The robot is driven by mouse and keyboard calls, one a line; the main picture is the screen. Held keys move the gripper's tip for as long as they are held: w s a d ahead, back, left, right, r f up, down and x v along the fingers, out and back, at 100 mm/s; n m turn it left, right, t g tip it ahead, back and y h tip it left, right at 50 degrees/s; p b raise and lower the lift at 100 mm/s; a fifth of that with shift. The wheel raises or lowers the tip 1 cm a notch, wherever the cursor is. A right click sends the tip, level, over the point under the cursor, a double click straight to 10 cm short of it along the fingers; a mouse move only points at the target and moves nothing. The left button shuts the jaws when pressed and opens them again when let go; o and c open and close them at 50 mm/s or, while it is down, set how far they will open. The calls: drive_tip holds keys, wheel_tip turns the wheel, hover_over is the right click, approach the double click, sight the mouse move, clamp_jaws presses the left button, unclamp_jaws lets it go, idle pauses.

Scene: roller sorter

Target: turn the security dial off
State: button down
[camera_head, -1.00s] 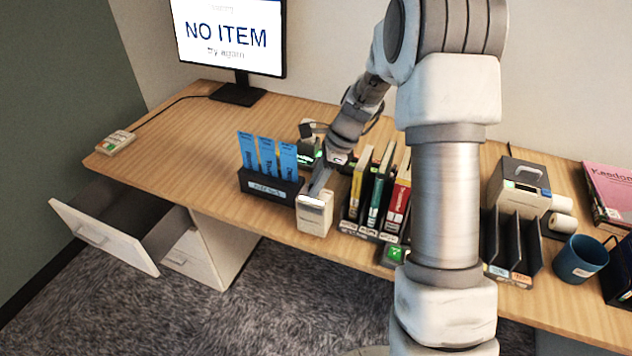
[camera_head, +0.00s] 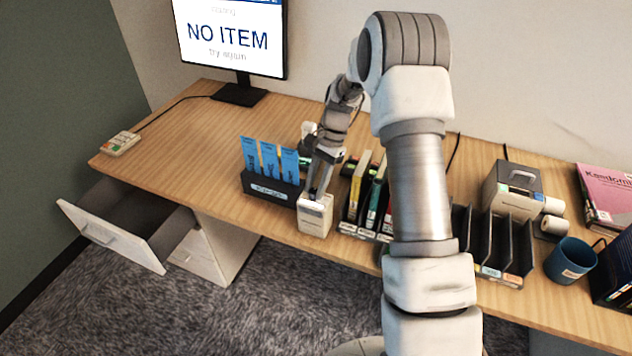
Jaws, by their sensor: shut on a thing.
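A small white box (camera_head: 315,217) stands at the front edge of the desk, left of the upright books. I take it to be the security dial's unit. My gripper (camera_head: 314,194) points down at the top of this box, its fingers shut on a part there that looks like the dial. The fingers hide most of the dial, so its setting cannot be read.
A dark holder (camera_head: 268,190) with blue cards stands close left of the box. Upright books (camera_head: 367,200) stand close right. A monitor (camera_head: 228,38) reads "NO ITEM". An open drawer (camera_head: 110,235) juts out at left.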

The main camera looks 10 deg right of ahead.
drive_tip(key=n+h, duration=0.1)
drive_tip(key=n, duration=0.2)
drive_tip(key=n+g+h+p, duration=0.1)
drive_tip(key=n, duration=0.2)
drive_tip(key=shift+w+a+n, duration=0.1)
drive_tip(key=shift+w+n, duration=0.05)
drive_tip(key=shift+n, duration=0.15)
drive_tip(key=n+h, duration=0.1)
drive_tip(key=n, duration=0.2)
drive_tip(key=n+h, duration=0.1)
drive_tip(key=n, duration=0.2)
drive_tip(key=shift+a+g, duration=0.2)
drive_tip(key=shift+g, duration=0.2)
drive_tip(key=shift+n+h, duration=0.3)
drive_tip(key=c, duration=0.6)
unclamp_jaws()
drive_tip(key=p+v, duration=0.1)
drive_tip(key=v, duration=1.6)
drive_tip(key=shift+r+p, duration=0.2)
drive_tip(key=shift+p, duration=0.1)
